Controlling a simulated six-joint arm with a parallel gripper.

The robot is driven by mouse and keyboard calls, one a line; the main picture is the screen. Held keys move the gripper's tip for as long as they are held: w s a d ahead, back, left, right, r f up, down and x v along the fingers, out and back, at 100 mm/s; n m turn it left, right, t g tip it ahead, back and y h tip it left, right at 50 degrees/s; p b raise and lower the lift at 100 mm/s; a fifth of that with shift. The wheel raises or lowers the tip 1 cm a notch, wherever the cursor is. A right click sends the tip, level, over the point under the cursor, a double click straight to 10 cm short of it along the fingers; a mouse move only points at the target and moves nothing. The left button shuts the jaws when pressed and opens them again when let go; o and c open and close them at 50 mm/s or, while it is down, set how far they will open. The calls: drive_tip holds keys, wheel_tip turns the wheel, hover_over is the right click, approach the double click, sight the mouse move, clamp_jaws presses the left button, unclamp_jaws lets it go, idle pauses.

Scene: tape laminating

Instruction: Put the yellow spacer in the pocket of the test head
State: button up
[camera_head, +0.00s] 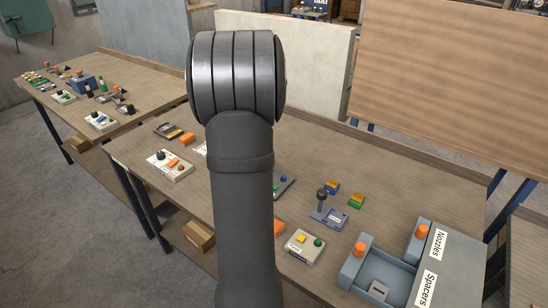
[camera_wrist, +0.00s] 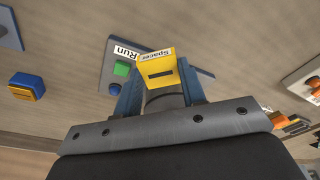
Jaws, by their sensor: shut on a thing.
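The yellow spacer (camera_wrist: 158,69), labelled "Spacer" and with a dark slot in its face, is between the blue fingers of my gripper (camera_wrist: 160,85) in the wrist view. My gripper is shut on it. Beyond it is a grey panel (camera_wrist: 108,75) with a "Run" label, a green button and a blue button; the spacer and fingers cover part of it. I cannot make out the pocket of the test head. In the head view my arm hides my gripper and the spacer, and a dark grey plate (camera_head: 284,185) shows partly beside the arm.
A blue block with a yellow top (camera_wrist: 27,87) lies left in the wrist view.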

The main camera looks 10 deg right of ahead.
drive_tip(key=s+d+r+m, duration=0.2)
drive_tip(key=d+r, duration=0.1)
drive_tip(key=d, duration=0.9)
drive_tip(key=s+d+r+m, duration=0.1)
drive_tip(key=s+d+r, duration=0.15)
drive_tip(key=d, duration=1.05)
hover_over(306, 179)
drive_tip(key=shift+h, duration=0.3)
drive_tip(key=f, duration=0.6)
drive_tip(key=shift+s+a+f, duration=0.15)
drive_tip(key=shift+s, duration=0.1)
drive_tip(key=shift+f, duration=1.9)
drive_tip(key=shift+f, duration=0.15)
drive_tip(key=o, duration=1)
